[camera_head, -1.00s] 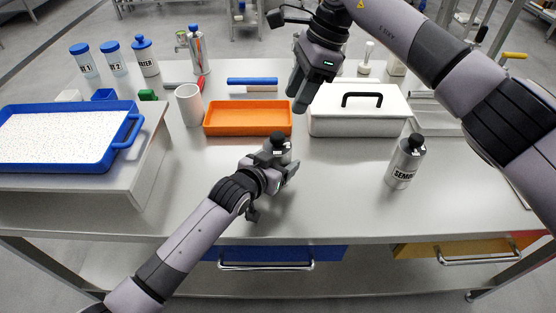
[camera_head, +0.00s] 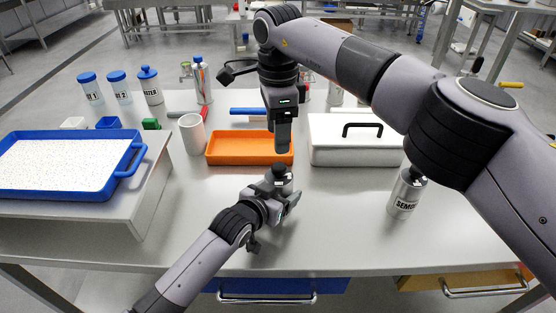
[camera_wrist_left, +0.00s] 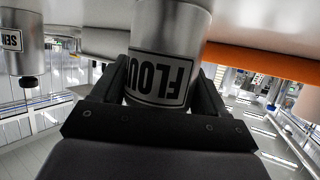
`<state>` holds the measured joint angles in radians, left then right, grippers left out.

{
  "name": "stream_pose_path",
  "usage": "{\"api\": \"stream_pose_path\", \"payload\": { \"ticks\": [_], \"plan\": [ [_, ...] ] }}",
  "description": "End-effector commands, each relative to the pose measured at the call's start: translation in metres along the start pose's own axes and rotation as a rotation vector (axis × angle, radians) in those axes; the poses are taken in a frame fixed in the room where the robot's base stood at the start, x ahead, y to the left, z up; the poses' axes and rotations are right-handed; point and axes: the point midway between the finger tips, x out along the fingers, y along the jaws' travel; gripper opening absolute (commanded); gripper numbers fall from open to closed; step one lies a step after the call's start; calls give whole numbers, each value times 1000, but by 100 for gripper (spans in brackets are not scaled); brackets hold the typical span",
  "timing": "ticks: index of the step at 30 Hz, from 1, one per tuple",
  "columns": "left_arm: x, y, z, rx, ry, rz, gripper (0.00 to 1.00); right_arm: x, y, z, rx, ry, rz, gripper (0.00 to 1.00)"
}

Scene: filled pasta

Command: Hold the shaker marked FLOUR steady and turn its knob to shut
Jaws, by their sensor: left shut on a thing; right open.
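The metal shaker marked FLOUR (camera_wrist_left: 165,55) fills the middle of the left wrist view, its label upside down there. My left gripper (camera_wrist_left: 165,90) is shut on its body, a finger on each side. In the head view the shaker (camera_head: 280,184) stands upright on the table, mostly hidden behind my left gripper (camera_head: 284,200); its dark knob shows on top. My right gripper (camera_head: 282,142) hangs above and behind the knob, pointing down, in front of the orange tray. It is clear of the shaker. The gap between its fingers is not clearly seen from this side.
A second shaker (camera_head: 405,196), its label starting SEM, stands at the right, partly behind my right arm. Behind are the orange tray (camera_head: 228,160), a white lidded box (camera_head: 345,157) and a white cup (camera_head: 192,134). A blue tray (camera_head: 105,190) is at left. The table around the flour shaker is free.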

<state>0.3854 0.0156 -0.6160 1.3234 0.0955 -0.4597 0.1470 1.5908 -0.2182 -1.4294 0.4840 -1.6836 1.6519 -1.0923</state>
Motion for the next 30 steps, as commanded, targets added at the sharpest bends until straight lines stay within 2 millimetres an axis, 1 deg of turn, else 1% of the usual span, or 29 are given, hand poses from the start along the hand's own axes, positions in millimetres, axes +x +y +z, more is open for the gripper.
{"api": "stream_pose_path", "payload": {
  "ticks": [1, 6, 9, 12, 18, 25, 26, 27, 29, 30],
  "plan": [
    [0, 0, 1, 0, -2, 0, 30, 13, 1, 0, 0, 1, 4, 61],
    [0, 0, 1, 0, -2, 0, 30, 46, 1, 0, 0, 0, 3, 61],
    [0, 0, 1, 0, -2, 0, 30, 62, 1, 0, 0, -1, 2, 61],
    [0, 0, 1, 0, -2, 0, 30, 74, 0, 0, 0, -1, 2, 61],
    [0, 0, 1, 0, -2, 0, 30, 83, 0, 0, -2, 0, 0, 61],
    [0, 0, 1, 0, -2, 0, 30, 83, 0, 0, -1, 0, 0, 61],
    [0, 0, 1, 0, -2, 0, 30, 83, 0, 0, -1, 0, 0, 51],
    [0, 0, 1, 0, -2, 0, 30, 83, 0, 0, -1, 0, 0, 38],
    [0, 0, 1, 0, -2, 0, 30, 83, 0, 0, -1, 0, 0, 19],
    [0, 0, 1, 0, -2, 0, 30, 83, 0, 0, -1, 0, 0, 6]
  ]
}}
